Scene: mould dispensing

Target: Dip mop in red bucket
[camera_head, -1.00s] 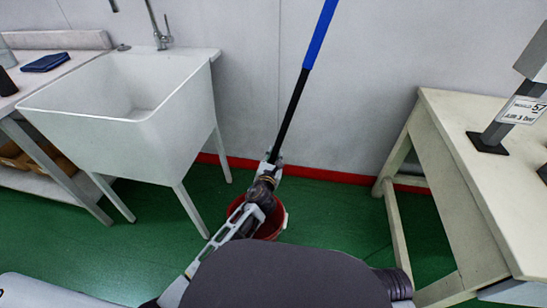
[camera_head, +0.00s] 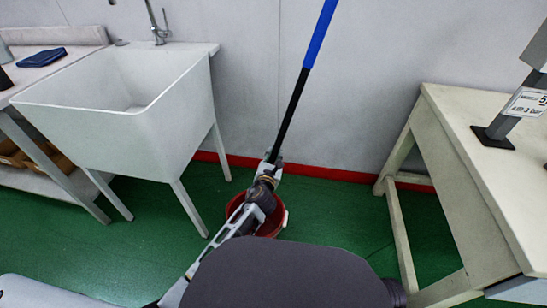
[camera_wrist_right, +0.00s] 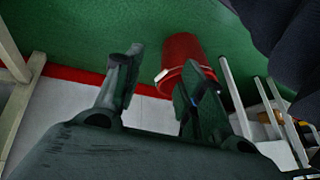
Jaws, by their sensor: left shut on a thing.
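My left gripper (camera_head: 273,166) is shut on the shaft low down. The red bucket (camera_head: 270,226) is on the floor behind my left arm, which hides part of it. The mop's head is hidden, so I cannot tell whether it is inside the bucket. My right gripper (camera_wrist_right: 160,68) is open and empty in the right wrist view, with the red bucket (camera_wrist_right: 182,52) beyond its fingers.
A white sink (camera_head: 120,115) on legs stands left of the bucket, beside a shelf table (camera_head: 45,75). A cream table (camera_head: 470,150) with a grey labelled stand (camera_head: 510,110) is at the right. Green floor (camera_head: 335,215) is free between bucket and cream table.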

